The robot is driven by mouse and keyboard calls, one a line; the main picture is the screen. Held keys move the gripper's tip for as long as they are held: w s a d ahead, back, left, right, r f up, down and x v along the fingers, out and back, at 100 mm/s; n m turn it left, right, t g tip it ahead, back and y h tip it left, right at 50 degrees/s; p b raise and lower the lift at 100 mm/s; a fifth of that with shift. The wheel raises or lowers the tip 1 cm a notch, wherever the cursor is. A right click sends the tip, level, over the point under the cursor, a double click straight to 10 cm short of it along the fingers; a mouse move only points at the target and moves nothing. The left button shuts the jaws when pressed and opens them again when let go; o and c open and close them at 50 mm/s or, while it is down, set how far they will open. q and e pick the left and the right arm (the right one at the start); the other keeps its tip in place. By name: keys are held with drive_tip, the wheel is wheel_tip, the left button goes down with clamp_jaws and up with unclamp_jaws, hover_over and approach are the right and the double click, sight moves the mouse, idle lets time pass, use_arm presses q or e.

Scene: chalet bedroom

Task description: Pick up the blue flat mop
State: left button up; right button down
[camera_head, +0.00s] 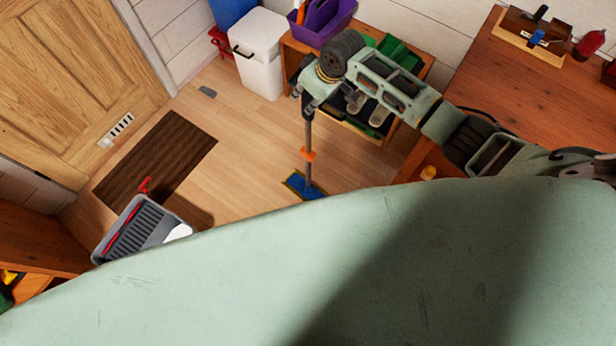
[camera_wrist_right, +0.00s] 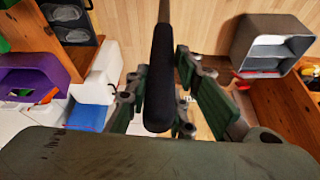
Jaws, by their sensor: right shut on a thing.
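The blue flat mop (camera_head: 303,187) stands near upright, its blue head at the floor and its thin grey pole rising to my right gripper (camera_head: 310,97). An orange piece sits on the lower pole. My right gripper is shut on the upper end of the pole. In the right wrist view, the mop's black handle grip (camera_wrist_right: 161,85) runs between the green fingers of my right gripper (camera_wrist_right: 172,98). My left gripper is out of view.
A shelf unit with a purple caddy (camera_head: 320,22) stands behind my right gripper, beside a white bin (camera_head: 260,52). A grey mop bucket (camera_head: 140,230) and dark mat (camera_head: 158,165) lie left. Open wooden floor (camera_head: 240,150) lies between. A wooden desk (camera_head: 510,85) is at right.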

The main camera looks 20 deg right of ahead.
drive_tip(key=shift+w+r, duration=0.1)
drive_tip(key=shift+r, duration=0.15)
